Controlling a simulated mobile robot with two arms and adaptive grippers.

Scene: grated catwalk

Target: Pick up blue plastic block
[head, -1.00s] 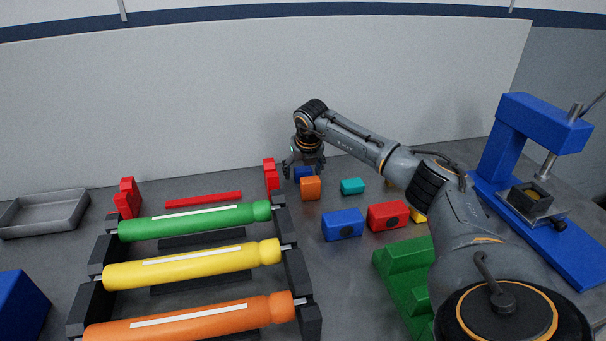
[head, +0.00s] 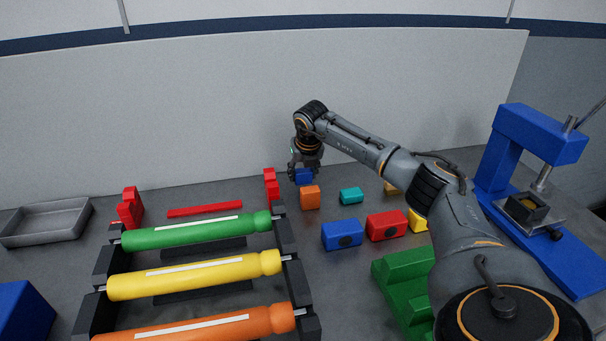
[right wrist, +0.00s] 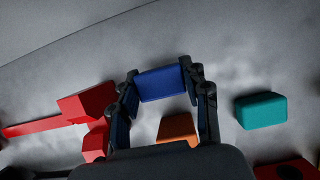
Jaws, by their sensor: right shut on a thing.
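A small blue plastic block (head: 303,177) is at the back of the table, behind an orange block (head: 310,197). My right gripper (head: 305,172) reaches down over the blue block and is shut on it. In the right wrist view the blue block (right wrist: 161,84) sits between the two fingers of the right gripper (right wrist: 160,92), which touch its left and right sides. I cannot tell whether the block is on the table or slightly raised. A larger blue block with a dark round spot (head: 342,235) lies nearer, apart from the gripper. My left gripper is not in view.
Red stepped pieces (head: 271,187) stand left of the gripper, a teal block (head: 351,195) to the right. A red block (head: 387,225) and a green stepped piece (head: 402,275) lie nearer. A rack with coloured rollers (head: 195,265) fills the left; a blue press (head: 540,170) stands right.

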